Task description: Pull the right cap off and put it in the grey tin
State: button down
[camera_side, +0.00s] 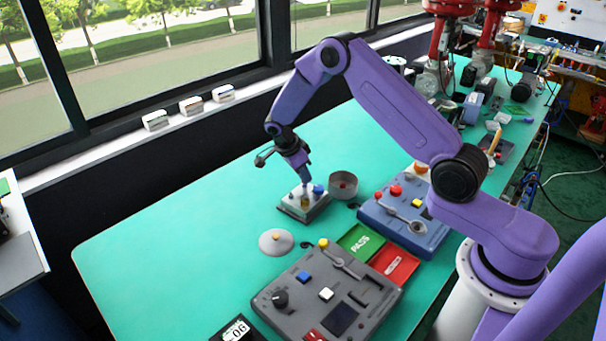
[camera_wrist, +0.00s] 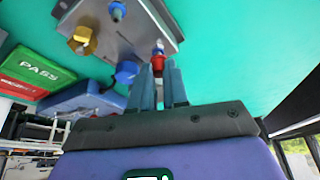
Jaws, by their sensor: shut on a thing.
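The valve positioner, a grey block (camera_side: 309,212), stands on the green table, and part of it shows in the wrist view (camera_wrist: 150,28). It bears a brass fitting (camera_wrist: 82,42), a small blue-tipped port (camera_wrist: 116,11) and a blue cap (camera_wrist: 127,71). The blue cap also shows in the side view (camera_side: 318,189). My gripper (camera_wrist: 160,72) is shut on a small red cap (camera_wrist: 158,63). A silver-and-blue port (camera_wrist: 158,47) shows just beyond the red cap; I cannot tell whether they touch. The open grey tin (camera_side: 343,186) stands right behind the block.
A blue panel (camera_side: 404,217), a green PASS tray (camera_side: 358,242), a red tray (camera_side: 396,266) and a dark control box (camera_side: 327,297) crowd the right and front. The table's left side is clear.

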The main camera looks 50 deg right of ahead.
jog(key=shift+r, duration=0.6)
dwell(0.6)
jog(key=shift+r, duration=1.9)
jog(key=s+d+r+m, duration=0.1)
jog(key=s+d+r, duration=0.2)
jog(key=s+d, duration=0.55)
jog(key=shift+w+d+f, duration=0.25)
jog(key=shift+w+f, duration=0.05)
jog(key=shift+f, duration=1.4)
jog(key=shift+w+d+f, duration=0.25)
jog(key=shift+w+f, duration=0.1)
jog(key=shift+f, duration=1.35)
jog(key=shift+w+d+f, duration=0.25)
jog(key=shift+w+f, duration=0.05)
jog(key=shift+f, duration=1.4)
